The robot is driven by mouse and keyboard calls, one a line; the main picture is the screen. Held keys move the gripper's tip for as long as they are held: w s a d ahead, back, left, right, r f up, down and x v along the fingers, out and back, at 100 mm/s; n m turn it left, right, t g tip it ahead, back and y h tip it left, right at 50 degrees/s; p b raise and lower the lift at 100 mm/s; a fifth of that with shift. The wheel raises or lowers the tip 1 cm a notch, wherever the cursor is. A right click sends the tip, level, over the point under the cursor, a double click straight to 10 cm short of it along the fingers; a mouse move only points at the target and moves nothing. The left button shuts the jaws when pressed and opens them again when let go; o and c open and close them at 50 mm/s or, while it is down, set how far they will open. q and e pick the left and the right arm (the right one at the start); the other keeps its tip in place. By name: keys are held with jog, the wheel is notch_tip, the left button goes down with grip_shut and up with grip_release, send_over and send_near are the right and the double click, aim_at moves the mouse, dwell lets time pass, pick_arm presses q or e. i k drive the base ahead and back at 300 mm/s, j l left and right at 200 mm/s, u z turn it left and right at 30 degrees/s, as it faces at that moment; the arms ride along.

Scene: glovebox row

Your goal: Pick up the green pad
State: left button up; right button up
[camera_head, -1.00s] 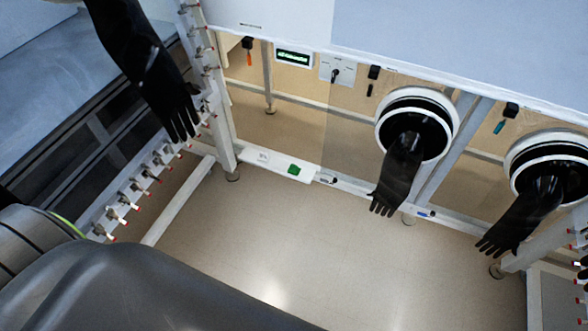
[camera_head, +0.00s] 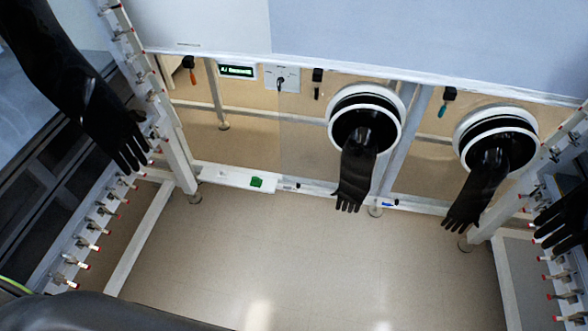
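The green pad (camera_head: 256,182) is a small green block. It lies on a white ledge (camera_head: 225,178) along the low front rail of the glovebox, left of the middle of the head view. Nothing covers it. Neither of my grippers is in view. A grey rounded part at the bottom left edge looks like part of my own body, well apart from the pad.
Black gloves hang from two round ports (camera_head: 365,118) and (camera_head: 497,138) right of the pad. Another black glove (camera_head: 85,90) hangs at upper left. White posts with red-tipped valves (camera_head: 97,227) stand left and right. The beige floor (camera_head: 300,260) in the middle is clear.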

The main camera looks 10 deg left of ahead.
aim_at(255, 181)
jog(key=i+j+z, duration=0.3)
jog(key=i+j, duration=0.65)
